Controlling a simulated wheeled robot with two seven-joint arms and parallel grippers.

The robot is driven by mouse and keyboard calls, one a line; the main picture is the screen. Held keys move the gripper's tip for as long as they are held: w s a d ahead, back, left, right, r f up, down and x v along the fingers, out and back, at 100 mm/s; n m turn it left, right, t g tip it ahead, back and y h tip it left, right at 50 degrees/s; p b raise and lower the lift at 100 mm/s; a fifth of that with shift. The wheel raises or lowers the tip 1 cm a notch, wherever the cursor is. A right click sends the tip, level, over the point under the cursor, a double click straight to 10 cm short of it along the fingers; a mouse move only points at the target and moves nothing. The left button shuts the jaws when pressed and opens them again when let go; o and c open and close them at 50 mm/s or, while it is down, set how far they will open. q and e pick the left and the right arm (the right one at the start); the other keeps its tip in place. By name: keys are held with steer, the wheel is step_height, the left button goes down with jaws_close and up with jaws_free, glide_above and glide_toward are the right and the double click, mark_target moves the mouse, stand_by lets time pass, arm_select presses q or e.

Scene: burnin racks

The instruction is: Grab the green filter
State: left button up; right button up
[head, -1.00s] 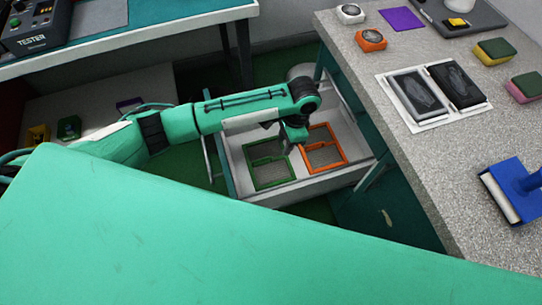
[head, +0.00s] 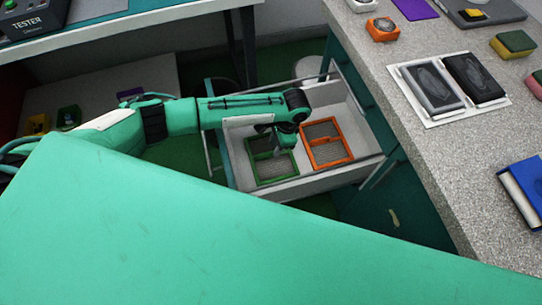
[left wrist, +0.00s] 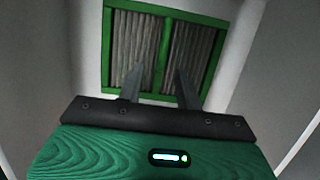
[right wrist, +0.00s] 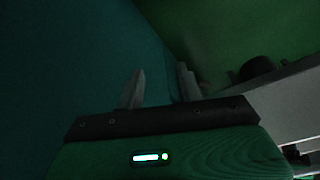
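The green filter (head: 266,168), a green frame with grey pleated panels, lies in the white open drawer (head: 310,187). An orange filter (head: 327,151) lies to its right in the same drawer. My left gripper (head: 287,147) is over the green filter, near its right side in the head view. In the left wrist view the green filter (left wrist: 132,38) lies ahead of the left gripper (left wrist: 158,76), whose fingers are apart on either side of the filter's middle bar. I cannot tell whether they touch it. My right gripper (right wrist: 160,80) is open and empty, away from the filters.
The drawer walls stand close around the filters. A bench with a tester (head: 35,22) is at the upper left.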

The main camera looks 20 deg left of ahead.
mark_target(271, 152)
arm_select(q)
steer(key=x, duration=0.3)
steer(key=shift+w+a, duration=0.15)
steer(key=shift+a+f, duration=0.1)
steer(key=shift+f, duration=0.4)
jaws_close()
arm_select(e)
steer(key=shift+r, duration=0.75)
arm_select(q)
steer(key=shift+r, duration=0.15)
